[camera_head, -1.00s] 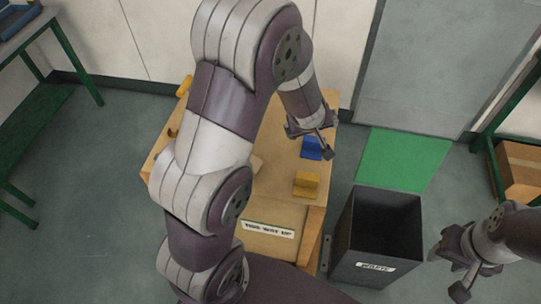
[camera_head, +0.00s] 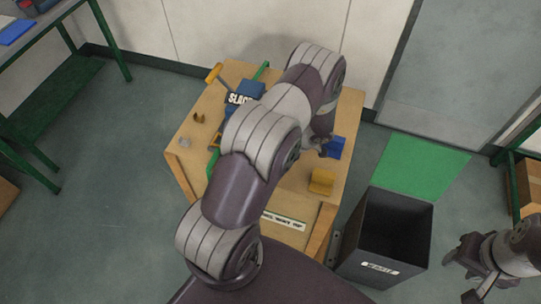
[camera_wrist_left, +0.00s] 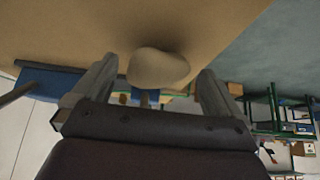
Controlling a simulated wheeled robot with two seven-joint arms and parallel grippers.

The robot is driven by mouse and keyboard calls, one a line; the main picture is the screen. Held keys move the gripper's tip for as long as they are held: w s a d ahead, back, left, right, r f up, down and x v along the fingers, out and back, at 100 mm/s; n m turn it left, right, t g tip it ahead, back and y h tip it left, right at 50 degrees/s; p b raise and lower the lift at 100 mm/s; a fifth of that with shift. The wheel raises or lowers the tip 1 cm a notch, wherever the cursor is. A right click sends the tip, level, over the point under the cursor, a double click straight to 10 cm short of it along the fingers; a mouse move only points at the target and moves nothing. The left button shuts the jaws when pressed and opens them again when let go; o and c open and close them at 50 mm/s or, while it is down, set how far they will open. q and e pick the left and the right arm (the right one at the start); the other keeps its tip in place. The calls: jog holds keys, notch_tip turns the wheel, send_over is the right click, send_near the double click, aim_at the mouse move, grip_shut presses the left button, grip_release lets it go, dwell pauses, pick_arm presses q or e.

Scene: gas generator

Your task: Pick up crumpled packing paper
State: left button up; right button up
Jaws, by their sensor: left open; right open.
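The crumpled packing paper (camera_wrist_left: 158,67) shows in the left wrist view as a smooth beige lump against the wooden tabletop. My left gripper (camera_wrist_left: 157,76) is open, with one finger on each side of the lump and gaps showing; whether the lump lies fully between the fingertips or just beyond them I cannot tell. In the head view my left arm hides the paper, and only part of the left gripper (camera_head: 322,146) shows near a blue block. My right gripper (camera_head: 466,272) is open and empty at the lower right, beyond the bin.
The wooden worktable (camera_head: 188,135) bears a blue block (camera_head: 334,148), a yellow block (camera_head: 321,181) and a dark blue item (camera_head: 245,92). A black waste bin (camera_head: 392,228) stands right of it, near a green floor patch (camera_head: 425,168). A green-framed bench (camera_head: 60,60) is at left.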

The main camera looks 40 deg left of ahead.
pick_arm(q)
jog(key=x, duration=0.2)
jog(key=shift+a+f, duration=0.2)
jog(key=shift+f, duration=0.15)
jog(key=c, duration=1)
jog(key=shift+r, duration=0.1)
jog(key=shift+w+d+r, duration=0.15)
jog(key=shift+d+r, duration=0.05)
jog(key=shift+d, duration=0.1)
jog(key=w+d+r, duration=0.2)
jog(key=d+r, duration=0.1)
jog(key=d, duration=0.3)
jog(key=w+d+r+b, duration=0.1)
jog(key=w+d+r, duration=0.1)
jog(key=d+r, duration=0.2)
jog(key=d, duration=0.3)
jog(key=shift+r, duration=0.3)
